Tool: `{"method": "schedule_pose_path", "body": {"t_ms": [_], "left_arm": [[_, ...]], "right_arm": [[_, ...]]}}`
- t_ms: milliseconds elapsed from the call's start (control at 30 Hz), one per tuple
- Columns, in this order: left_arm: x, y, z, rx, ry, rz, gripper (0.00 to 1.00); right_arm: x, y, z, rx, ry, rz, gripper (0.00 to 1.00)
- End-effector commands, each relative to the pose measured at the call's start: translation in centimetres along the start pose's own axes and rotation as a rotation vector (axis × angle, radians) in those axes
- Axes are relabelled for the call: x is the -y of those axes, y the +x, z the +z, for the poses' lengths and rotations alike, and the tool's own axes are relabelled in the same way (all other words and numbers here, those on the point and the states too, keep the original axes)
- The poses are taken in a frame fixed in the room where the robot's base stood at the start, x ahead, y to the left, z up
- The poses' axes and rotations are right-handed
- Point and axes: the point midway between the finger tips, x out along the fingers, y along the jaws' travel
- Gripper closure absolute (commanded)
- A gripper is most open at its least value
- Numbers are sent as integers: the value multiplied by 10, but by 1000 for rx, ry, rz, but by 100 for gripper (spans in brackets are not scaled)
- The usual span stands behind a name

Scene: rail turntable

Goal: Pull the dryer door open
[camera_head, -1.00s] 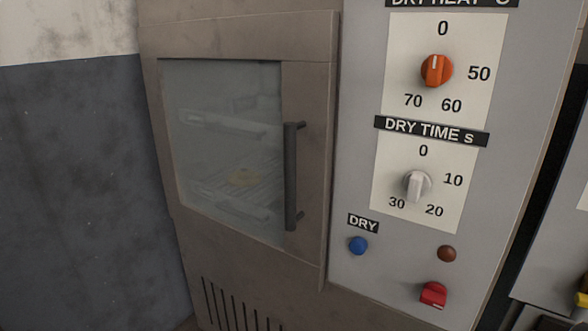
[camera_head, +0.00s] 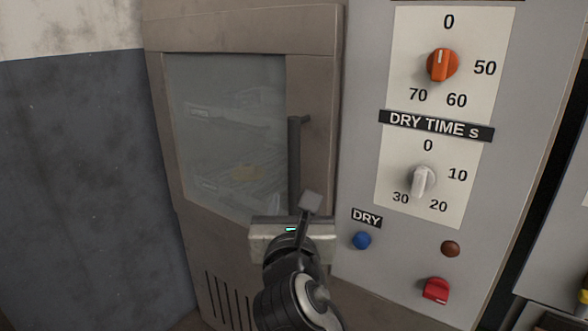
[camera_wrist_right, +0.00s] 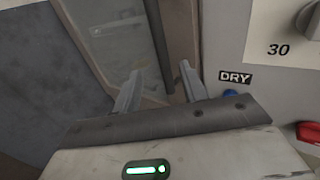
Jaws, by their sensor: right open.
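The dryer door (camera_head: 314,150) is shut, with a glass window (camera_head: 225,120) and a dark vertical bar handle (camera_head: 294,160) on its right side. Through the glass I see a rack with a small yellowish item (camera_head: 247,173). My right gripper (camera_head: 305,200) is in front of the lower part of the handle and hides its bottom end. In the right wrist view its two fingers (camera_wrist_right: 160,85) are apart and empty, and the handle (camera_wrist_right: 158,45) stands beyond them, between their directions. I see no contact with the handle. My left gripper is not in view.
Right of the door is a grey control panel (camera_head: 358,110) with an orange heat knob (camera_head: 442,65), a white time knob (camera_head: 423,181), a blue DRY button (camera_head: 361,240), a brown lamp (camera_head: 450,249) and a red switch (camera_head: 436,289). A wall (camera_head: 80,180) stands at the left.

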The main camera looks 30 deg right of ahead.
Motion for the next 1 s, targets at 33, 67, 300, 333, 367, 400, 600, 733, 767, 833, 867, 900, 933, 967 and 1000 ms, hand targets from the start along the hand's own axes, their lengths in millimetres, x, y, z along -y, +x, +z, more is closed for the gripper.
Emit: {"method": "schedule_pose_path", "body": {"t_ms": [33, 67, 300, 333, 367, 400, 600, 733, 767, 833, 867, 900, 933, 967, 1000], "left_arm": [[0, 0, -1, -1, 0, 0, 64], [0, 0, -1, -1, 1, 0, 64], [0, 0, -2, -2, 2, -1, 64], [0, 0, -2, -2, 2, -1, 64], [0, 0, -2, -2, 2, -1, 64], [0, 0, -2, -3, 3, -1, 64], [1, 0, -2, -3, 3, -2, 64], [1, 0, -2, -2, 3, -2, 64], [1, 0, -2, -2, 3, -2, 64], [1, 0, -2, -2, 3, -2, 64], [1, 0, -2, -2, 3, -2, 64], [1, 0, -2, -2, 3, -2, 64], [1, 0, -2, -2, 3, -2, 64], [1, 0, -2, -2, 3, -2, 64], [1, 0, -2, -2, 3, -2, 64]], "right_arm": [[1, 8, 0, 1, -1, -3, 57], [1, 14, 0, 1, 0, -3, 57], [1, 66, 0, 0, 2, -2, 57], [1, 73, 0, -1, 3, -2, 57], [0, 80, 0, -1, 2, -1, 57], [0, 88, 0, -1, 2, -1, 57], [0, 124, -1, -3, 4, 0, 57], [0, 139, -1, -3, 4, 1, 57], [0, 141, -1, -2, 4, 1, 57], [0, 145, -1, -2, 4, 2, 57], [0, 146, -1, -3, 4, 2, 57], [0, 147, -1, -3, 4, 2, 57], [0, 147, -1, -3, 4, 2, 57], [0, 148, -1, -3, 4, 2, 57], [0, 148, -1, -3, 4, 2, 57]]}}
